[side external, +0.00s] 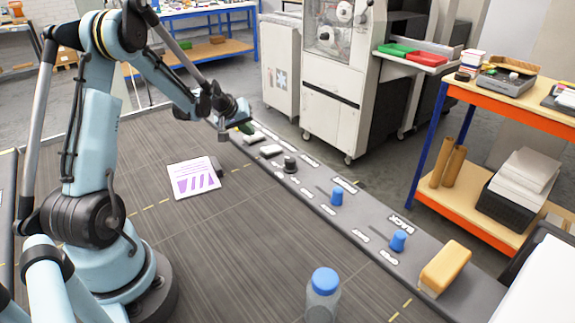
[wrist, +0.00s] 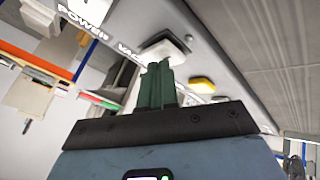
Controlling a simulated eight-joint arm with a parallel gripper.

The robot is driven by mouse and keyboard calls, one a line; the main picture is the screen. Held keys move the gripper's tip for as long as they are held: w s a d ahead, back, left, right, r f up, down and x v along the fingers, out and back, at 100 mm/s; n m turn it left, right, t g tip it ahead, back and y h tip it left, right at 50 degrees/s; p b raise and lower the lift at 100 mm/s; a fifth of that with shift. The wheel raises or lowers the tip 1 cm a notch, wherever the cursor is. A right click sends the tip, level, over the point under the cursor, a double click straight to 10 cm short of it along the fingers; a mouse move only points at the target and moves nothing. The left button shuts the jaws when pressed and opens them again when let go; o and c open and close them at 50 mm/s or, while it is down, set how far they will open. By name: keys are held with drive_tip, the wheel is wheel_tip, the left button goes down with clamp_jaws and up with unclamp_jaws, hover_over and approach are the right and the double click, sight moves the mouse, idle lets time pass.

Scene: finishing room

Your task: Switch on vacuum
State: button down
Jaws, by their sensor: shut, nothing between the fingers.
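A grey control panel strip (side external: 312,189) runs diagonally along the table edge. In the wrist view, a white switch on a dark base (wrist: 166,48) sits beside lettering that starts "VA" (wrist: 127,50); the rest is hidden. Another white switch (wrist: 90,9) sits by the "POWER" label (wrist: 77,18). Two white switches show in the side view, one nearer my gripper (side external: 252,138) and one farther along (side external: 270,150). My gripper (wrist: 158,68) has its green fingers together and empty, right by the "VA" switch. It also shows at the strip's far end (side external: 246,128). I cannot tell if it touches.
A yellow button (wrist: 202,85) sits beyond the fingers. Along the strip are a dark knob (side external: 290,164), blue knobs (side external: 336,197) (side external: 398,241) and a yellow block (side external: 445,268).

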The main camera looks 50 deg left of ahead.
drive_tip(key=shift+f, duration=0.15)
idle(0.4)
drive_tip(key=shift+w+r, duration=0.15)
drive_tip(key=shift+r, duration=0.7)
drive_tip(key=shift+w+r, duration=0.2)
drive_tip(key=shift+r, duration=1.05)
drive_tip(key=shift+w+r, duration=0.2)
drive_tip(key=shift+r, duration=1.05)
drive_tip(key=shift+d, duration=0.1)
